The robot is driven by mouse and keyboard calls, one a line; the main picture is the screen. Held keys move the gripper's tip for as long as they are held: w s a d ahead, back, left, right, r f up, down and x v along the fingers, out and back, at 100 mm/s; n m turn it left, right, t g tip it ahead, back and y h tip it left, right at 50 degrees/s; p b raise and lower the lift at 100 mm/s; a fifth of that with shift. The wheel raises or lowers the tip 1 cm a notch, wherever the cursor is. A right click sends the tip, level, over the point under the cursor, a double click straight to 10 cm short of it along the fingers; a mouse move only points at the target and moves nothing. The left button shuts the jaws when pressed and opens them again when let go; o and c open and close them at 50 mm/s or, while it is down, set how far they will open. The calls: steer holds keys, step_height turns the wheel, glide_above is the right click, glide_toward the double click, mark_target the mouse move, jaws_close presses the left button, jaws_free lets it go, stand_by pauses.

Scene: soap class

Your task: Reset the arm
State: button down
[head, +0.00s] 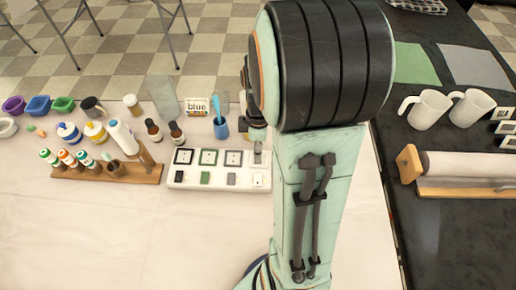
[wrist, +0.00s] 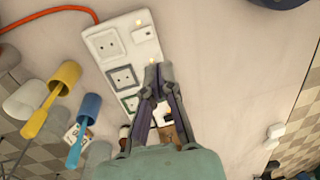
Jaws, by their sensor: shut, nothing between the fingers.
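My gripper (wrist: 158,78) shows in the wrist view with its two dark fingers together at the tips and nothing held. It is over the white panel (wrist: 108,38) with square sockets, near one edge of it; I cannot tell whether they touch. In the head view the same white panel (head: 176,179) lies on the pale table, left of my arm. My large arm links fill the middle of that view and hide most of the gripper.
A blue cup (head: 221,131) with a handle stands behind the panel, beside a "blue" card (head: 196,106). Left are a wooden rack (head: 140,175) with bottles, jars and coloured bowls. White mugs (head: 427,109) and a roller (head: 470,166) are on the dark counter, right. The front-left table is clear.

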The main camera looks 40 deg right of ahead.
steer(key=shift+s+a+r, duration=0.1)
steer(key=shift+r, duration=0.7)
steer(key=s+a+r+n+t, duration=0.1)
steer(key=a+r, duration=0.3)
steer(key=a, duration=0.2)
steer(key=a+r+n+t, duration=0.1)
steer(key=a+r+t, duration=0.1)
steer(key=a+r, duration=0.35)
steer(key=s+a+f+m+g, duration=0.2)
steer(key=s+a+f+m, duration=0.1)
steer(key=s+m, duration=0.5)
steer(key=shift+s+a+m, duration=0.25)
steer(key=shift+a+m, duration=0.25)
steer(key=shift+m, duration=0.3)
